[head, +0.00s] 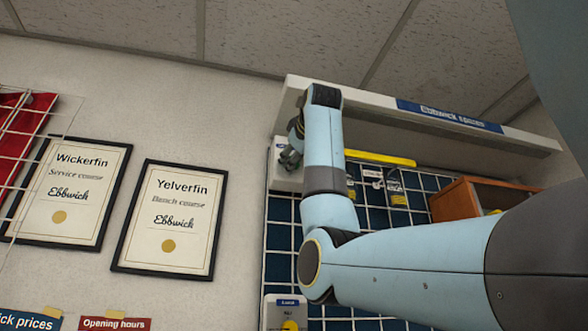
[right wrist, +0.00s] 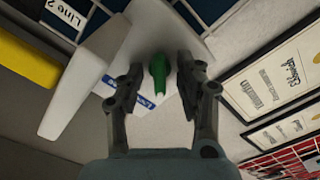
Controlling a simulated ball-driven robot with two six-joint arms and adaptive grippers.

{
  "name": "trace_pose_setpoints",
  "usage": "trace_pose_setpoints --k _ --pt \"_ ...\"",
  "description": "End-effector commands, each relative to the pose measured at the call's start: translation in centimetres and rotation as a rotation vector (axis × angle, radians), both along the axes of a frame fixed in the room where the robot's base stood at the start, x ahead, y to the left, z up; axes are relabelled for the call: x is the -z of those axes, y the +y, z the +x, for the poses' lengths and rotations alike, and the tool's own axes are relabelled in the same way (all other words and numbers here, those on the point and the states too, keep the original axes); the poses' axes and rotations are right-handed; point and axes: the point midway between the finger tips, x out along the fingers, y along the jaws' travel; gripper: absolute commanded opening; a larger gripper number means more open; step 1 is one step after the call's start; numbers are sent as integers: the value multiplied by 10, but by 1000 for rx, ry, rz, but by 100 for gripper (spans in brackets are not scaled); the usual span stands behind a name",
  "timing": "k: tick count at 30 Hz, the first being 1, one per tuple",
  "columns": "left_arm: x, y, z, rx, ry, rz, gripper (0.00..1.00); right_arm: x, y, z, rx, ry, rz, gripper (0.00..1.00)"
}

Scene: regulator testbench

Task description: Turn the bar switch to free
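In the right wrist view a green bar-shaped handle (right wrist: 158,73) stands out from a white box (right wrist: 135,50) with a blue label, partly hidden by a finger. My right gripper (right wrist: 158,92) is open, with one finger on each side of the handle; gaps show on both sides. In the head view the white box (head: 285,181) hangs at the upper left of the wall grid. My right gripper (head: 291,156) is at its front, and the handle is hidden there. My left gripper is in neither view.
A white shelf (head: 370,105) runs just above my right wrist. A second box with a yellow knob (head: 290,325) is below. A yellow bar (head: 380,158), an orange-brown cabinet (head: 457,201) and hanging tags are to the right. Framed certificates (head: 168,219) hang left.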

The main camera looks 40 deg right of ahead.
Motion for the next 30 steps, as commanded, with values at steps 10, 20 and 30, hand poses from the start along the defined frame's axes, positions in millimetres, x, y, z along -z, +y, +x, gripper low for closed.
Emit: trace_pose_setpoints --k 10,20,30 --pt "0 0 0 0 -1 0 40 0 0 1 0 0 0 22" --pt "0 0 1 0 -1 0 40 0 0 1 0 0 0 0" --pt "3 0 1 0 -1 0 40 1 0 1 -1 -27 51 0"
